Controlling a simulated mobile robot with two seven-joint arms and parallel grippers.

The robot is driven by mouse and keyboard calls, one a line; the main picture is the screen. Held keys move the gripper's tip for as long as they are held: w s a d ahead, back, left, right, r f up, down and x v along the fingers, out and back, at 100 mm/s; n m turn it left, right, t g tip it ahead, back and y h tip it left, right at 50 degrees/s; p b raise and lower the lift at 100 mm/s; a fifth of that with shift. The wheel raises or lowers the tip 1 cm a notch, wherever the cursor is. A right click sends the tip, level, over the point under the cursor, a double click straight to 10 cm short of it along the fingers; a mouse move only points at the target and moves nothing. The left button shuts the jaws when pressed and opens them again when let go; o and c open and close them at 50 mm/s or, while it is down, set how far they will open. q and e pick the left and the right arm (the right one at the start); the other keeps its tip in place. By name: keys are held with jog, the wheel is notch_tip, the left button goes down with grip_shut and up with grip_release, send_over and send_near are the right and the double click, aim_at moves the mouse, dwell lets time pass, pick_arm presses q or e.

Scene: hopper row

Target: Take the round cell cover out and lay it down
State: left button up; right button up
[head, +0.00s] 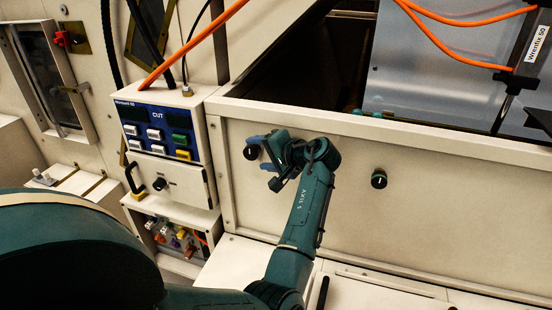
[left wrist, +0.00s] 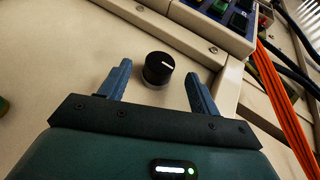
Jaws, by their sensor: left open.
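My left gripper (head: 260,154) is open at the cream front panel (head: 320,210) of the open-topped housing. A black round knob with a white mark (head: 251,152) is on that panel by its fingertips. In the left wrist view the same knob (left wrist: 158,67) shows just beyond and between the two blue fingers (left wrist: 159,78); they look apart from it. I cannot make out a round cell cover for certain in either view. My right gripper is not in view.
A control box with coloured buttons (head: 158,130) stands left of the panel, above an open bay of coloured connectors (head: 178,238). A grey metal box labelled Wrenfix 50 (head: 440,70) stands in the housing. Orange cables (head: 205,33) cross above. A cream ledge (head: 225,265) lies below.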

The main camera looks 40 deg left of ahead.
aim_at(253, 151)
pick_arm(q)
jog(key=shift+b+x, duration=0.5)
jog(key=shift+x, duration=1)
jog(key=c, duration=1.2)
